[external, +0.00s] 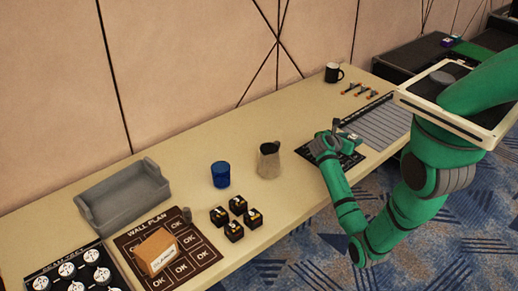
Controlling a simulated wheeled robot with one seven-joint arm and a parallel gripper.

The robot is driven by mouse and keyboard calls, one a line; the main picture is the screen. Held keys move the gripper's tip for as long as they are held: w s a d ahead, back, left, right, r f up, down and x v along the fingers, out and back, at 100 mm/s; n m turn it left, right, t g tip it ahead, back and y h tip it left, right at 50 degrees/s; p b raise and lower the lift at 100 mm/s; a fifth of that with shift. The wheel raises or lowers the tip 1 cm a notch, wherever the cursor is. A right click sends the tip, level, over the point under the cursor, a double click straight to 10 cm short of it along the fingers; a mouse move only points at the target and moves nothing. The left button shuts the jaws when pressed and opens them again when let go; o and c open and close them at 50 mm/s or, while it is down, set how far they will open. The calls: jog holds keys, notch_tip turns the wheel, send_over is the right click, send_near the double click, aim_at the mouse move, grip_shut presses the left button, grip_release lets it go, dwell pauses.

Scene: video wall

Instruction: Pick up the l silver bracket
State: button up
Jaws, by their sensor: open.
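My gripper (340,141) is over the dark printed mat (347,157) near the front edge of the long table. It is open, but its fingertips are small and partly hidden by the green hand. I cannot clearly make out an L-shaped silver bracket. A small pale patch beside the fingers could be part of it or part of my gripper. The hand and wrist cover much of the mat, so the bracket may be hidden there.
A grey pitcher (269,160), blue cup (221,174) and several black blocks (234,231) stand left of my gripper. A grey bin (124,198) and cardboard box (157,251) are farther left. A black mug (333,73) and several small tools (359,90) are behind.

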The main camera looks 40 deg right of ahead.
jog(key=shift+x, duration=1.25)
grip_shut()
jog(key=shift+r, duration=0.1)
